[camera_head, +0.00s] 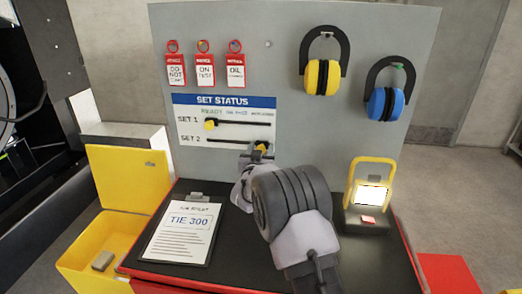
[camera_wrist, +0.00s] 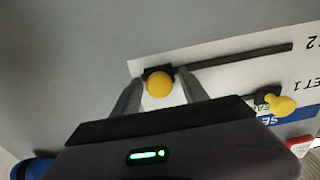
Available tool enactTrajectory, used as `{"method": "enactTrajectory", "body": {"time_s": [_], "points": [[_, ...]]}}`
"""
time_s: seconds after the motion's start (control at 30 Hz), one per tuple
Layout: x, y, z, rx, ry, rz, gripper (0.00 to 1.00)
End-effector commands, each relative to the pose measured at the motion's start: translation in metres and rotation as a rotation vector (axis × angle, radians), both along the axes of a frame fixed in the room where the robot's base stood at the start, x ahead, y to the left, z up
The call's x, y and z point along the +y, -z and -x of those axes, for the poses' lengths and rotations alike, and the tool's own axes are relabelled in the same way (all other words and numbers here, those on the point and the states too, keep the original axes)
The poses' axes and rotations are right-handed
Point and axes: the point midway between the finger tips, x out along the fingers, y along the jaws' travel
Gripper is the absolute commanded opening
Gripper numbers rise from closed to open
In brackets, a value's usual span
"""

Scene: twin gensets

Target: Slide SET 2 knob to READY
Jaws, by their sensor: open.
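The SET STATUS board (camera_head: 222,101) hangs on the grey panel, with a green READY label at the left of its label row. The SET 2 yellow knob (camera_head: 263,146) is at the right end of the lower black slot. In the wrist view this knob (camera_wrist: 159,84) sits between the two fingers of my gripper (camera_wrist: 158,79), with a gap visible on each side. My gripper (camera_head: 257,153) is open at the board and partly hides the knob in the head view. The SET 1 knob (camera_head: 211,124) is at the left end of the upper slot.
Red tags (camera_head: 204,69) hang above the board, and yellow (camera_head: 322,77) and blue (camera_head: 386,103) earmuffs to its right. A clipboard (camera_head: 180,232) and a lit yellow lamp (camera_head: 370,194) are on the black bench top. A yellow bin (camera_head: 92,235) stands at left.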

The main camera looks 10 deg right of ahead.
Motion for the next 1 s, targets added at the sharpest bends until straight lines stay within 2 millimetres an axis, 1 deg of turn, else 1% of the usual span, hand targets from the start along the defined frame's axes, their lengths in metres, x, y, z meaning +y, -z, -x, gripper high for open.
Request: {"method": "enactTrajectory", "body": {"time_s": [0.13, 0.17, 0.3, 0.37, 0.4, 0.67, 0.77, 0.8, 0.9, 1.0], "points": [[0.0, 0.0, 0.0, 0.0, 0.0, 0.0, 0.52], [0.0, 0.0, 0.0, 0.0, 0.0, 0.0, 0.48], [0.0, 0.0, 0.0, 0.0, 0.0, 0.0, 0.2], [0.0, 0.0, 0.001, 0.0, 0.0, 0.0, 0.08], [0.0, 0.0, 0.001, 0.0, 0.0, 0.0, 0.01], [0.002, 0.0, 0.0, 0.0, 0.0, 0.0, 0.0], [0.016, 0.001, -0.005, -0.002, -0.001, 0.001, 0.0], [0.026, 0.001, -0.008, -0.002, -0.002, 0.0, 0.0], [0.046, 0.001, -0.014, -0.002, -0.002, -0.002, 0.0], [0.056, 0.0, -0.018, -0.001, -0.001, -0.001, 0.0]]}}
